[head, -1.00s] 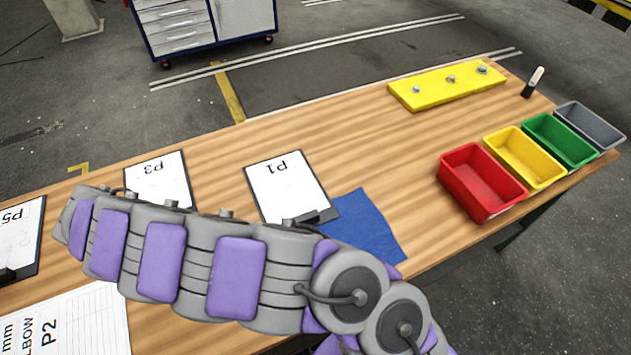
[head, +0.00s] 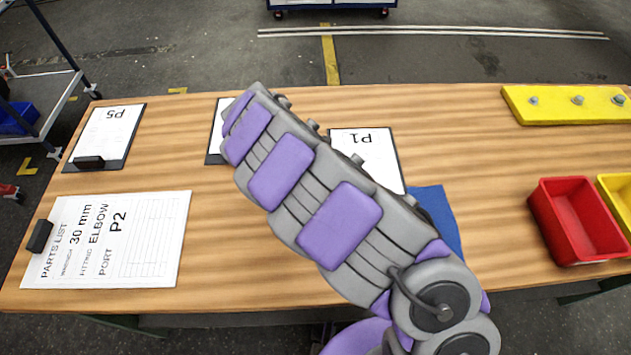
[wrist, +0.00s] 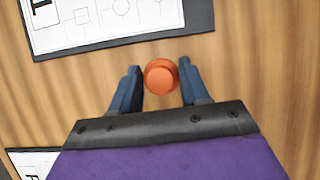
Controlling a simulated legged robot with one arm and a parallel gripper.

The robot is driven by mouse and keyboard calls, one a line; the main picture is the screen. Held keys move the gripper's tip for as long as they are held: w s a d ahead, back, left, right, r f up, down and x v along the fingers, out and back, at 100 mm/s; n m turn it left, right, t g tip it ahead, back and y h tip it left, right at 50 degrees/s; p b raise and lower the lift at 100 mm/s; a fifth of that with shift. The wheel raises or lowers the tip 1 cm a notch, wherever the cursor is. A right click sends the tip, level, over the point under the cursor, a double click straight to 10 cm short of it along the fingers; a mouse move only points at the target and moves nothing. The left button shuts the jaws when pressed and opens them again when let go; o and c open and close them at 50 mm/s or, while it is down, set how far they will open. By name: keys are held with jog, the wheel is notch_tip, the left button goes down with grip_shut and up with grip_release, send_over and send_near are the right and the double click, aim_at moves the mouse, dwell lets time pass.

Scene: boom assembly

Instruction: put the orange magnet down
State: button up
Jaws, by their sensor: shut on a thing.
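The orange magnet (wrist: 162,77) shows in the wrist view as a round orange piece between the two dark blue fingers of my gripper (wrist: 160,70). My gripper is shut on it. Wooden tabletop lies under and around the magnet, and I cannot tell how far above the wood it is. In the head view my own grey and purple arm reaches over the table towards the upper left. The arm hides the gripper and the magnet there.
The wooden table (head: 480,165) has clipboards P5 (head: 108,130) and P1 (head: 372,150), and a P2 parts list (head: 150,240). A blue cloth (head: 440,215), a red bin (head: 575,215) and a yellow block (head: 560,115) are right. A clipboard edge (wrist: 130,40) lies near the magnet.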

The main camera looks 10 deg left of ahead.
jog(key=shift+w+f, duration=0.15)
jog(key=shift+f, duration=0.2)
notch_tip(320, 180, down, 2)
jog(key=shift+f+b, duration=0.25)
jog(key=shift+b, duration=0.4)
jog(key=shift+d+f, duration=0.1)
jog(key=shift+f, duration=0.2)
jog(key=shift+d, duration=0.1)
jog(key=shift+c, duration=0.5)
jog(key=o, duration=0.8)
jog(key=shift+r, duration=0.1)
jog(key=shift+c, duration=0.2)
jog(key=o, duration=0.4)
jog(key=p+v, duration=0.3)
jog(key=v, duration=0.9)
